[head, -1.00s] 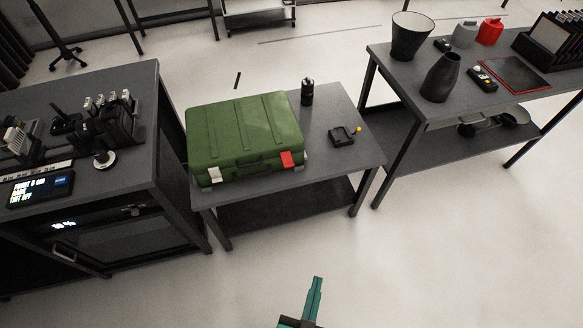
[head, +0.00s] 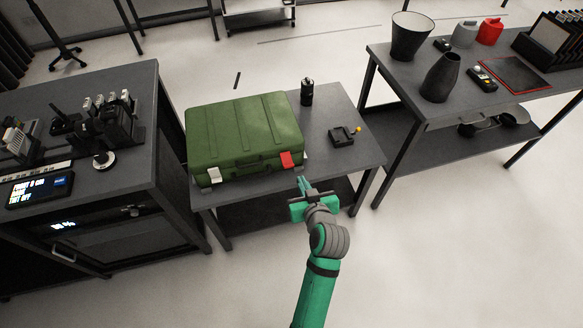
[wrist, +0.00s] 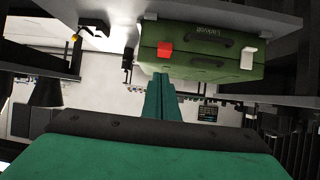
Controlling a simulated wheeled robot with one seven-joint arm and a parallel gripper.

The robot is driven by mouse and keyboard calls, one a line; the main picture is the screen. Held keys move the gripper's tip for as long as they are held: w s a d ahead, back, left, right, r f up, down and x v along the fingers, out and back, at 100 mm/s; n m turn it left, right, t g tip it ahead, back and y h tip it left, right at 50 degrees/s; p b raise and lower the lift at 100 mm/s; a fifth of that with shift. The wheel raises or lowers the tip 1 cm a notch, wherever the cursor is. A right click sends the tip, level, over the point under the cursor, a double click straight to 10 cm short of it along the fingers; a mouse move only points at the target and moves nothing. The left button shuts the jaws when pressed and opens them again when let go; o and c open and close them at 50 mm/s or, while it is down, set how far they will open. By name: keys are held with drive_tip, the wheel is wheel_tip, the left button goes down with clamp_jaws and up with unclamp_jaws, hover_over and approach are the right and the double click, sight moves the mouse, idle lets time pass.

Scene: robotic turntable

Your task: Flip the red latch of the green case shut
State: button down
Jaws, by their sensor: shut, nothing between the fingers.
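The green case (head: 243,132) lies flat and closed on the small grey table, its handle side facing me. Its red latch (head: 287,159) is at the right of the front face and a white latch (head: 214,175) is at the left. In the wrist view the case (wrist: 205,62) appears upside down, with the red latch (wrist: 165,49) left and the white latch (wrist: 247,58) right. My gripper (head: 302,182) is shut and empty, in front of and just below the red latch, apart from it. In the wrist view its fingers (wrist: 161,98) point toward the case.
A dark cabinet (head: 130,180) stands close on the left and another table (head: 425,112) on the right. Floor in front is clear.

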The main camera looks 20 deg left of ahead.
drive_tip(key=shift+w+a+r+n+y, duration=0.3)
drive_tip(key=shift+w+a+r, duration=0.1)
drive_tip(key=shift+w+r, duration=0.15)
approach(287, 159)
drive_tip(key=w+a, duration=0.1)
drive_tip(key=w, duration=0.1)
drive_tip(key=shift+a+f, duration=0.1)
drive_tip(key=shift+f, duration=0.5)
drive_tip(key=shift+a, duration=0.15)
